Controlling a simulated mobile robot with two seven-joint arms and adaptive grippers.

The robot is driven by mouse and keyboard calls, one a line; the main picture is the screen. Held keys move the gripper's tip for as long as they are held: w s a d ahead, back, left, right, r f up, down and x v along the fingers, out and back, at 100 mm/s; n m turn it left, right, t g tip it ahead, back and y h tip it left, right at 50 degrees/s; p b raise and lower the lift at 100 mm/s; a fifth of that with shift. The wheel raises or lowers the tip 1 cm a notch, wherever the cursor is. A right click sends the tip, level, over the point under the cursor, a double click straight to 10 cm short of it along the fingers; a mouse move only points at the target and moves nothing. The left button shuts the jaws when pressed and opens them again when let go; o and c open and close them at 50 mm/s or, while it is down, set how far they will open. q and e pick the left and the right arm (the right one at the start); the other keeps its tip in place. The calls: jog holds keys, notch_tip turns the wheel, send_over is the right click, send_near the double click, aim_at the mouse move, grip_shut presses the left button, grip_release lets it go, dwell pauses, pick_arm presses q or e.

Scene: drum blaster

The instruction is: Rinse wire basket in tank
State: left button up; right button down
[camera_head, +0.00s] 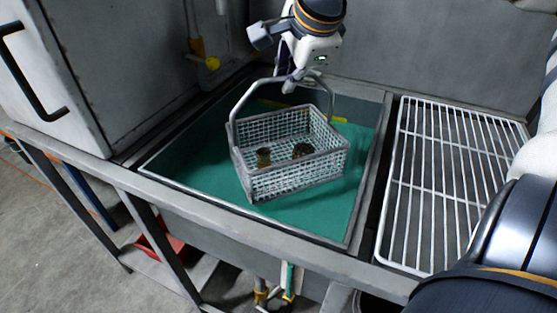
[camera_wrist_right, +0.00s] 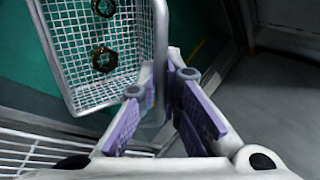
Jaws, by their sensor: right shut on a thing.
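The wire basket (camera_head: 290,182) is a grey mesh box with a tall hoop handle (camera_head: 238,105). It hangs over the tank (camera_head: 165,180) with the green surface inside, its base slightly slanted in the picture. I cannot tell whether its bottom touches the green surface. Two small brownish metal parts (camera_head: 263,157) (camera_head: 302,150) lie in the basket. My right gripper (camera_head: 291,82) is shut on the top of the handle. In the right wrist view the purple-padded fingers (camera_wrist_right: 161,86) are at the handle bar, with the basket mesh (camera_wrist_right: 75,50) beyond. My left gripper is out of view.
A white wire rack (camera_head: 430,185) lies right of the tank. A grey cabinet with a black handle (camera_head: 42,75) stands at the left. A grey wall (camera_head: 430,45) rises behind. A yellow knob (camera_head: 212,63) is near the back-left corner. My arm fills the lower right.

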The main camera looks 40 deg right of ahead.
notch_tip(320, 180, up, 12)
dwell(0.6)
jog(key=shift+d, duration=0.1)
dwell(1.1)
